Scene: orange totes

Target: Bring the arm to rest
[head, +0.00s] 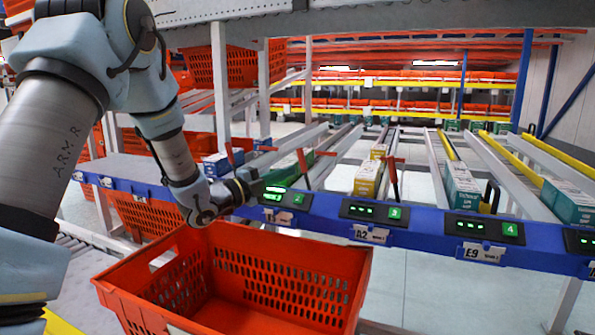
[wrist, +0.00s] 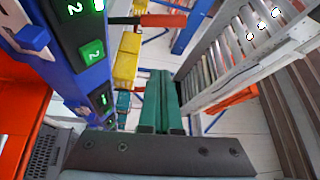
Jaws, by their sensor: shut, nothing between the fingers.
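My arm reaches in from the upper left of the head view and bends down to my gripper (head: 247,184). In the wrist view a dark bar of my gripper's body crosses the bottom.
Yellow boxes (head: 368,178) and teal boxes (head: 461,185) lie in the rack lanes. Red levers (head: 391,172) stick up near the rail. A grey post (head: 219,85) stands behind my arm. The orange tote below looks empty where visible. Open floor shows right of the tote.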

